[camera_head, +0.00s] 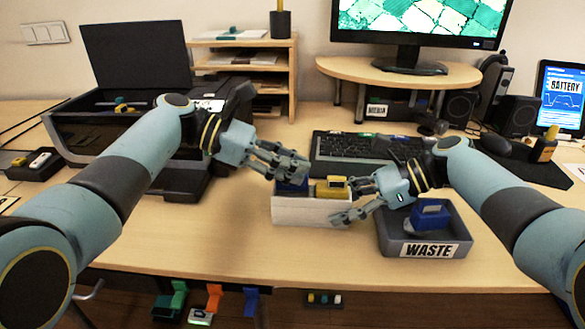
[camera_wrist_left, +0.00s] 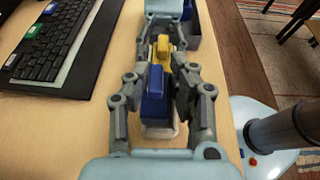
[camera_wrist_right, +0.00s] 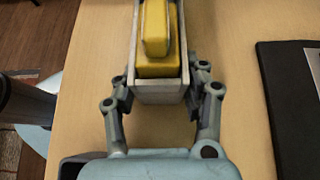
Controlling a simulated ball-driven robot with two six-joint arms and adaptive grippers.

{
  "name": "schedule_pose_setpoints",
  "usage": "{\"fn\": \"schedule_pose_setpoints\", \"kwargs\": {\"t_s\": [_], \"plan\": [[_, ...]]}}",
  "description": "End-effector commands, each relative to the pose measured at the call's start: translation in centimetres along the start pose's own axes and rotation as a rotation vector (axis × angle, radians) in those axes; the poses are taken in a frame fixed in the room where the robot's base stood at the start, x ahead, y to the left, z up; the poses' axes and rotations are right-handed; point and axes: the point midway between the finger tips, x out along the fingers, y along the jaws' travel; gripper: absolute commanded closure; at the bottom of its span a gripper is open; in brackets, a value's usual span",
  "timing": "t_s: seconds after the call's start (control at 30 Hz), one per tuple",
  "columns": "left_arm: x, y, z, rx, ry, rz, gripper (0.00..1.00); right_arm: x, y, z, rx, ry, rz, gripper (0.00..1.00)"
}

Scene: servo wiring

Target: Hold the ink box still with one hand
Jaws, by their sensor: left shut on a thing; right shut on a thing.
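The white ink box (camera_head: 300,211) stands on the table in front of the keyboard, and part of it shows in the left wrist view (camera_wrist_left: 160,132). It holds a blue cartridge (camera_wrist_left: 153,95) at its left end and a yellow cartridge (camera_head: 331,188) beside it. My right gripper (camera_head: 339,203) is shut on the box's right end, with its fingers on either side of the walls (camera_wrist_right: 160,93). My left gripper (camera_head: 300,170) is shut on the blue cartridge from above, its fingers on both sides; in the head view they mostly hide it.
A grey tray marked WASTE (camera_head: 395,246) stands close on the right with another blue cartridge (camera_head: 432,214) in it. The printer (camera_head: 150,130) is at the left with its lid up. The keyboard (camera_head: 350,147) lies behind the box. Table space in front of the box is clear.

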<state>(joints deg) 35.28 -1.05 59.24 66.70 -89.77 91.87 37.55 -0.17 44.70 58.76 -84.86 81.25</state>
Motion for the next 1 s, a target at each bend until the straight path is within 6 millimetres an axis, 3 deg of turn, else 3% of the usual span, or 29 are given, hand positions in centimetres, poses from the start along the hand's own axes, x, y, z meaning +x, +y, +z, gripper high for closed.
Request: {"fn": "schedule_pose_setpoints", "kwargs": {"t_s": [0.57,1.0], "plan": [[-0.3,-0.2,0.7,-0.004,0.001,-0.005,1.0,0.0,0.0,-0.2,0.005,0.002,-0.003,0.88],[-1.2,-0.2,2.9,-0.004,0.001,-0.006,1.0,0.0,-0.1,-0.1,0.003,0.003,-0.005,0.88]]}}
